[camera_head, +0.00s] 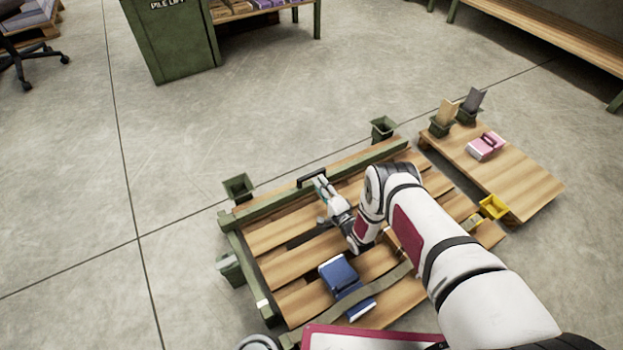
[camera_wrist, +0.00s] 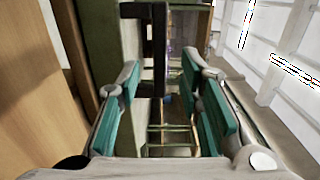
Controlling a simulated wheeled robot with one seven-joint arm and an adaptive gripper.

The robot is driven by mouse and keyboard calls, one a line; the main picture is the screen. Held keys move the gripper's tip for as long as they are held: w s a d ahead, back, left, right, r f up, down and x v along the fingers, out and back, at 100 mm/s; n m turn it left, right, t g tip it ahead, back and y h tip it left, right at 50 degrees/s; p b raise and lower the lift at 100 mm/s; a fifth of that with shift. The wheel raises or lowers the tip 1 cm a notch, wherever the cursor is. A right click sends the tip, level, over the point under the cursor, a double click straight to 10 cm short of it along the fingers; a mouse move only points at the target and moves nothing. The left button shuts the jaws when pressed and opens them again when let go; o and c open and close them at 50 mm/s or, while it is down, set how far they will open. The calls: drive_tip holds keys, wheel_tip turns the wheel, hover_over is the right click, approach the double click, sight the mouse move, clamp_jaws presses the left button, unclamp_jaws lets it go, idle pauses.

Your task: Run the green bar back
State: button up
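The green bar (camera_head: 275,205) lies across the far part of the slatted wooden table (camera_head: 290,238). A black handle (camera_head: 311,177) stands on the bar near its middle. My gripper (camera_head: 321,184) is at the handle, reaching in from the near right. In the wrist view, my gripper's teal-padded fingers (camera_wrist: 160,80) are apart. The dark handle (camera_wrist: 158,45) shows in the gap between them, with space on both sides, so I see no grip on it. The green bar also shows at the left in the wrist view (camera_wrist: 113,45). Whether a finger touches the handle cannot be told.
A blue book-like block (camera_head: 340,273) lies on the near slats, beside a dull green strap (camera_head: 380,283). Green bins (camera_head: 238,187) stand around the table's edge. A side board (camera_head: 520,180) at right holds a pink block (camera_head: 486,146). A yellow bin (camera_head: 493,206) sits nearby.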

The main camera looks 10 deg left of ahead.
sight(312, 177)
drive_tip(key=shift+b+x, duration=1.15)
drive_tip(key=shift+x, duration=2)
clamp_jaws()
